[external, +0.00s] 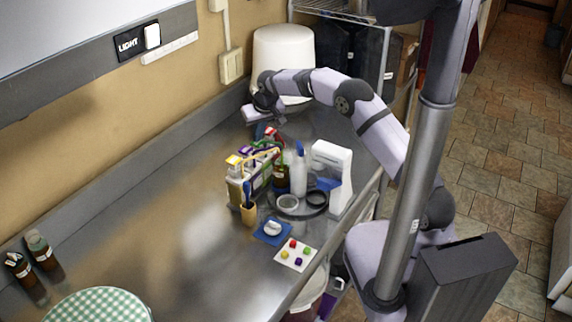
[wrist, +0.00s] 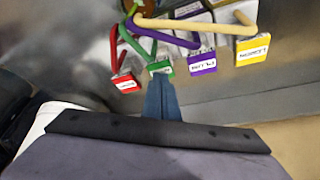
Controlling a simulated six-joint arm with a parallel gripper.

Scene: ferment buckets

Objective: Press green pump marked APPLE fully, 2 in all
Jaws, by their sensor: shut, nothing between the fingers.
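The green pump (wrist: 159,67) shows in the wrist view with a green arm and a white label, too small to read for sure. It stands between a red pump (wrist: 124,82) and a purple pump (wrist: 203,62); a yellow pump (wrist: 252,48) is at the right. My gripper (wrist: 162,80) is shut and empty, its fingertips right at the green pump's labelled end; I cannot tell if they touch. In the external view my gripper (external: 272,118) is at the far end of the pump row, and the green pump is hard to pick out there.
A white bucket (external: 284,60) stands behind my wrist. A white bottle (external: 299,172), a brown bottle (external: 281,177) and a white dispenser (external: 331,170) stand beside the pumps. A card with coloured dots (external: 296,255) lies in front. The steel counter's left middle (external: 170,210) is clear.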

